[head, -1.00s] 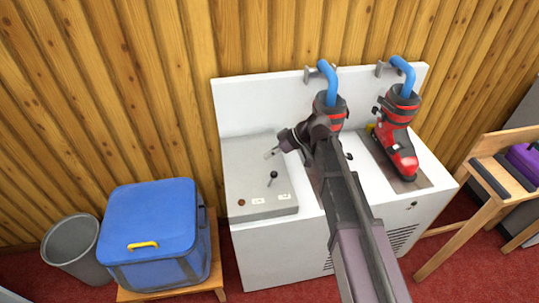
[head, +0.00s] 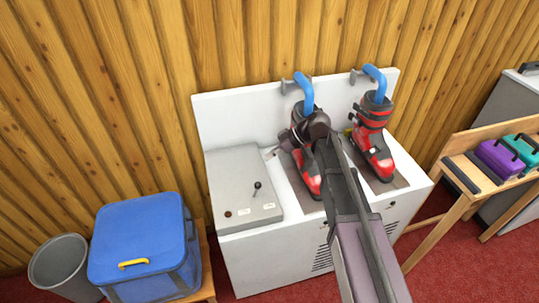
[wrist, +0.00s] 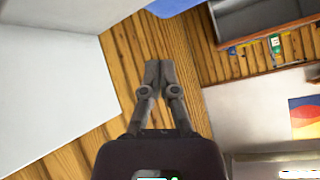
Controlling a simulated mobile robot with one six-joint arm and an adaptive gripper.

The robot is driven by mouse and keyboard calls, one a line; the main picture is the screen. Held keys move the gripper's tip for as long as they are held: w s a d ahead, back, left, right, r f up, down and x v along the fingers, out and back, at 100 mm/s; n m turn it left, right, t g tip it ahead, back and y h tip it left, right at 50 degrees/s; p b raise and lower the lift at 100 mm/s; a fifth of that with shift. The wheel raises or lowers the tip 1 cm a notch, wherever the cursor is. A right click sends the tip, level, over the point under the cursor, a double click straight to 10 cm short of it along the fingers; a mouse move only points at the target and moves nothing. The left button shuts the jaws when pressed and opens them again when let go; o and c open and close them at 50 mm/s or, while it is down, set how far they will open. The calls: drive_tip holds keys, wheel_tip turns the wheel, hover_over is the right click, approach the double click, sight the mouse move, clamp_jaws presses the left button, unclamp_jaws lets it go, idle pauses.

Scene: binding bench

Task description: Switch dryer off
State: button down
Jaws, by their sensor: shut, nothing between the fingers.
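The boot dryer (head: 245,128) is a white cabinet against the wood wall. A grey control box (head: 232,172) lies on its left top. A black-knobbed lever (head: 257,186) stands on the box above two small white labels, with a brown round spot at the front left. My gripper (head: 270,154) is shut and empty, near the box's right edge in the head view, beyond and apart from the lever. In the wrist view the closed fingers (wrist: 158,68) show against wood planks, touching nothing. The lever is not seen there.
Two red-and-black boots (head: 375,150) sit under blue hoses (head: 375,82); my arm partly covers the left boot. A blue box (head: 140,235) and a grey bin (head: 62,265) stand at left. A wooden bench (head: 465,165) with coloured cases is at right.

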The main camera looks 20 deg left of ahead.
drive_tip(key=n+h+p, duration=0.4)
drive_tip(key=n+h, duration=0.1)
drive_tip(key=n, duration=0.3)
hover_over(253, 197)
drive_tip(key=shift+d+f+t, duration=0.2)
drive_tip(key=shift+f+t, duration=0.2)
drive_tip(key=shift+f, duration=0.05)
drive_tip(key=shift+f, duration=0.1)
drive_tip(key=b+x, duration=0.9)
drive_tip(key=x, duration=0.1)
drive_tip(key=shift+d+f, duration=0.15)
drive_tip(key=shift+f, duration=0.05)
drive_tip(key=shift+w+d+r, duration=0.1)
drive_tip(key=shift+w+d, duration=0.65)
drive_tip(key=shift+w, duration=0.2)
drive_tip(key=shift+w+d, duration=0.6)
drive_tip(key=shift+w, duration=0.05)
